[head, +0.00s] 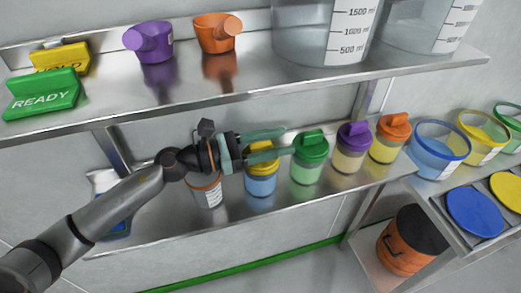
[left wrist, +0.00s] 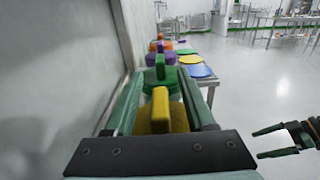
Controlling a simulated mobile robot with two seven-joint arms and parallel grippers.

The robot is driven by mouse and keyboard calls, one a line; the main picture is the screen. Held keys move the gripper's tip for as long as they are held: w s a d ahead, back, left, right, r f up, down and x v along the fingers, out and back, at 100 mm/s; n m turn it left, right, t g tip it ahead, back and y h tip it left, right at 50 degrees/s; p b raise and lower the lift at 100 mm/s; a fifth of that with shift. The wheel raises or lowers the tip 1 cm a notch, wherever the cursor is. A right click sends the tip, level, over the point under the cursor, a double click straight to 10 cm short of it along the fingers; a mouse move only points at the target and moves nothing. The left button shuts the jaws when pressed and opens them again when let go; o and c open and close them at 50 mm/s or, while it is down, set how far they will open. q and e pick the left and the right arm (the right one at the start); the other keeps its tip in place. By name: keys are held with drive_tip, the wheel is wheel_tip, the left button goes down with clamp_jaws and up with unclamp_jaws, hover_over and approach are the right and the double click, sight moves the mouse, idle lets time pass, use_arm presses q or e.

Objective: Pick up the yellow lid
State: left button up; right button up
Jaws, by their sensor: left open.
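The yellow lid (head: 262,148) sits on a jar with blue contents (head: 261,183) on the lower shelf. Its raised grip also shows in the left wrist view (left wrist: 160,113). My left gripper (head: 284,142) is open, its two green fingers reaching over the lid. In the left wrist view the grip lies between the two fingers, with gaps on both sides, and the lid's lower part is hidden by the gripper. My right gripper (left wrist: 262,144) shows at the right of the left wrist view, with its fingers apart and empty.
Jars with green (head: 311,146), purple (head: 353,136) and orange (head: 393,127) lids stand in a row to the right. The upper shelf (head: 190,90) carries scoops, signs and large beakers. An orange-lined cup (head: 207,192) is to the left, close to my arm.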

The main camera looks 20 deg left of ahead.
use_arm(q)
clamp_jaws()
idle(0.3)
drive_tip(key=shift+r, duration=0.15)
idle(0.5)
